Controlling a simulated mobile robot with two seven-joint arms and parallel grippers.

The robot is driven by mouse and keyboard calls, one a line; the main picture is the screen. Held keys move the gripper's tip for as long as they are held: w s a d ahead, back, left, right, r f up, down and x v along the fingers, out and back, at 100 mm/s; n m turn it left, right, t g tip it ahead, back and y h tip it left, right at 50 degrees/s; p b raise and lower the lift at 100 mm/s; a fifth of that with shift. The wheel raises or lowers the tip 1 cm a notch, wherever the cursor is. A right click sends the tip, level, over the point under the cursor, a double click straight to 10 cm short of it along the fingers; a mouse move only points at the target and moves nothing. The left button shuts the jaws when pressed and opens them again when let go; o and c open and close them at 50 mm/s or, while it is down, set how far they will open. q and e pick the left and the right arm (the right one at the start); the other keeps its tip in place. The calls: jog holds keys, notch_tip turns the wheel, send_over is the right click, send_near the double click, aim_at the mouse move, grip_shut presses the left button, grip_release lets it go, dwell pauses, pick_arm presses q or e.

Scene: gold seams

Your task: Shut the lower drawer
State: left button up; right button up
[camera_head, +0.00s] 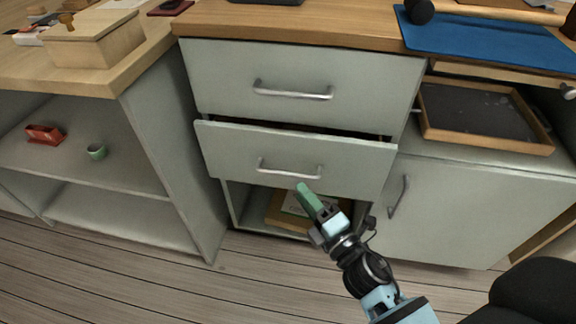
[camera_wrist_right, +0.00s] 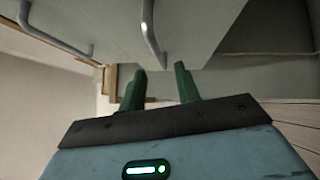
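The lower drawer (camera_head: 225,150) has a pale grey-green front with a silver bar handle (camera_head: 290,170). It stands partly pulled out, with a dark gap along its top edge, below the upper drawer (camera_head: 300,75), which looks closed. My right gripper (camera_head: 304,190) is just below and in front of the handle in the head view, with green fingers. In the right wrist view, the fingers of the right gripper (camera_wrist_right: 160,70) are apart with nothing between them, and a bar handle (camera_wrist_right: 151,35) shows just beyond them. Contact with the drawer cannot be told. My left gripper is not in view.
Below the drawer is an open compartment holding a box-like item (camera_head: 285,212). A cupboard door (camera_head: 450,215) is to the right, under a dark tray (camera_head: 480,115). A shelf unit (camera_head: 100,180) is on the left. The wooden floor (camera_head: 150,270) in front is clear.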

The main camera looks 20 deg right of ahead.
aim_at(286, 174)
jog(key=x, duration=0.7)
jog(key=shift+w+a, duration=0.15)
jog(key=shift+w, duration=0.2)
grip_shut()
